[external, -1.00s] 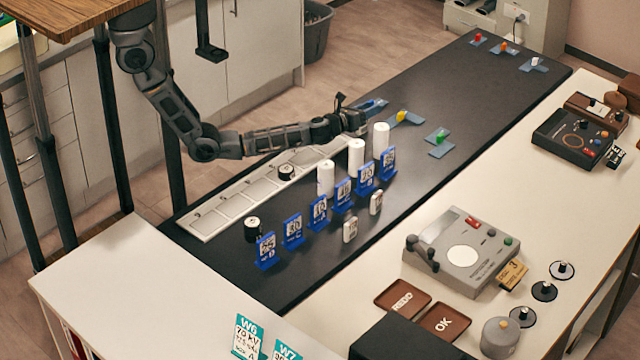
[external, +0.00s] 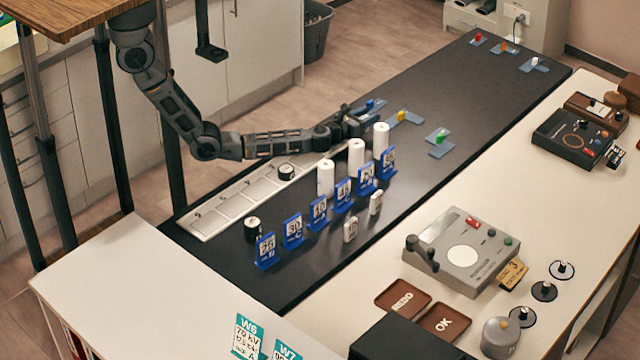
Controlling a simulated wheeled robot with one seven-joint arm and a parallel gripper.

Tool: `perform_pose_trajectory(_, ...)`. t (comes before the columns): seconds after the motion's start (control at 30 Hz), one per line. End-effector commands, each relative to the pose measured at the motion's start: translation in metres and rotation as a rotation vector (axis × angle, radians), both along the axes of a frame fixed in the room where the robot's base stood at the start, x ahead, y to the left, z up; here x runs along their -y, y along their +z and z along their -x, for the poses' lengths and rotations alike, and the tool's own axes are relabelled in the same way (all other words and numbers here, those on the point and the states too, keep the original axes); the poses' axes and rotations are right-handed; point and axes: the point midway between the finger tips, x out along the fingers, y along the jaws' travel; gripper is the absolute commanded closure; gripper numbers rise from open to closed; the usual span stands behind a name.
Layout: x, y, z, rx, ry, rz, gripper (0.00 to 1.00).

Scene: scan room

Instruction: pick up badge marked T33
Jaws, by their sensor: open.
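I cannot read T33 on anything in the external view. Two small white tags with dark marks, possibly badges, stand on the black bench: a nearer tag (external: 350,229) and a farther tag (external: 376,203). My gripper (external: 366,124) is over the far end of the pale strip, behind the white cylinders and well apart from both tags. Its jaws are open; they are small in this view, and I see nothing held. A row of blue stands with printed cards, including a near stand (external: 266,251) and a far stand (external: 387,163), runs along the bench.
White cylinders (external: 326,179) stand between my gripper and the tags. The pale segmented strip (external: 235,207) bears a black-and-white puck (external: 286,172). Blue plates with coloured knobs lie farther back, one green (external: 440,137). A grey device (external: 462,252) and brown trays (external: 402,298) are on the white counter.

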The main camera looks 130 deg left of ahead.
Motion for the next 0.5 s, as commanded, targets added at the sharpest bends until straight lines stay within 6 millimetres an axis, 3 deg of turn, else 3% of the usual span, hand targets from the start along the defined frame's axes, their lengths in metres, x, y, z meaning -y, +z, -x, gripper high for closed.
perform_pose_trajectory(0.1, 0.0003, -0.0001, 0.0000, 0.000, 0.000, 0.000, 0.55)
perform_pose_trajectory(0.5, 0.0005, -0.0003, 0.0000, 0.000, 0.000, 0.001, 0.94)
